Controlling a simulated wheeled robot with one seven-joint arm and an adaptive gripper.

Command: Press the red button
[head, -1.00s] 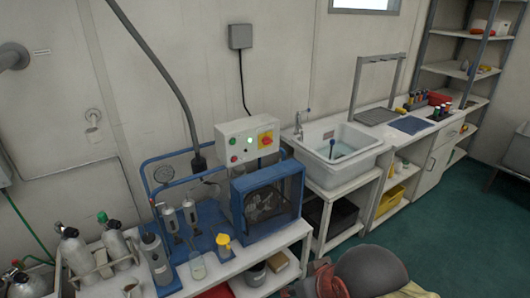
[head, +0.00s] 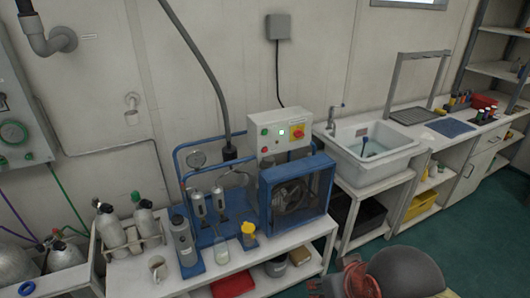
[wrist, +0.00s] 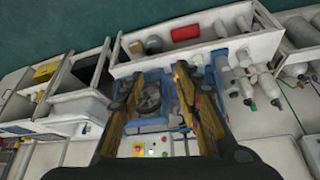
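The pale control box (head: 281,141) is on the blue-framed air unit against the wall.
The blue fan housing (head: 297,192) juts out below the box. A sink (head: 375,146) stands to the right. Green floor lies in front.

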